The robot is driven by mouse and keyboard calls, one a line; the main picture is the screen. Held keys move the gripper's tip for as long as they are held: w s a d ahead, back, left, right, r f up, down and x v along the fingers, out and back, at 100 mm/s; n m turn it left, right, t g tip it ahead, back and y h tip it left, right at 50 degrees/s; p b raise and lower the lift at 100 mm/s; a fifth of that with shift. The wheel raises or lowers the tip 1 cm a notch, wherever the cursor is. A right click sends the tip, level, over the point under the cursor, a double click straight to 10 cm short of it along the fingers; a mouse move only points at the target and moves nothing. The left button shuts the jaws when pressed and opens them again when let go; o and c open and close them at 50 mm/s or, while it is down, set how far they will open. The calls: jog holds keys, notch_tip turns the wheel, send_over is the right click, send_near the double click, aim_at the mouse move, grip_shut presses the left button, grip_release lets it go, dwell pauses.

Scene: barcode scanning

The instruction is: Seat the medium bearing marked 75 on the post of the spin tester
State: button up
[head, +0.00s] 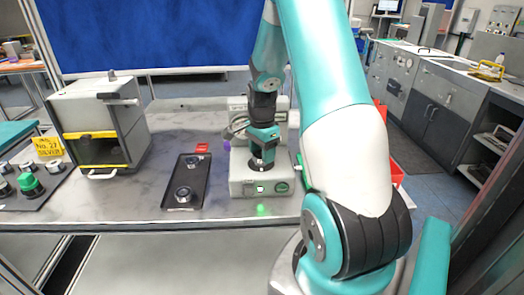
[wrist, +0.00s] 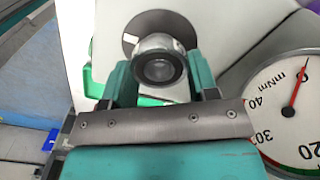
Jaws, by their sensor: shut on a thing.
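My gripper (wrist: 160,75) is shut on a silver bearing (wrist: 160,68) with a dark centre, held between its two teal fingers. No number can be read on the bearing. Behind it in the wrist view, a dark disc (wrist: 130,42) with a white mark shows on the pale body of the spin tester (wrist: 215,25). In the head view, my gripper (head: 263,145) points down over the grey spin tester (head: 240,186). The post is hidden, so I cannot tell whether the bearing is around it or above it.
A dial gauge (wrist: 298,125) marked mNm stands beside my gripper. A black tray (head: 172,187) left of the tester holds a ring-shaped part (head: 183,194). Further left stand a grey box with a yellow-edged opening (head: 97,117) and a green knob (head: 30,184). Bare tabletop lies between.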

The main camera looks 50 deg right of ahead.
jog(key=shift+f, duration=0.35)
jog(key=o, duration=1.4)
jog(key=shift+r, duration=0.1)
notch_tip(320, 180, up, 8)
jog(key=p, duration=0.6)
jog(key=shift+f, duration=0.25)
jog(key=shift+f, duration=0.1)
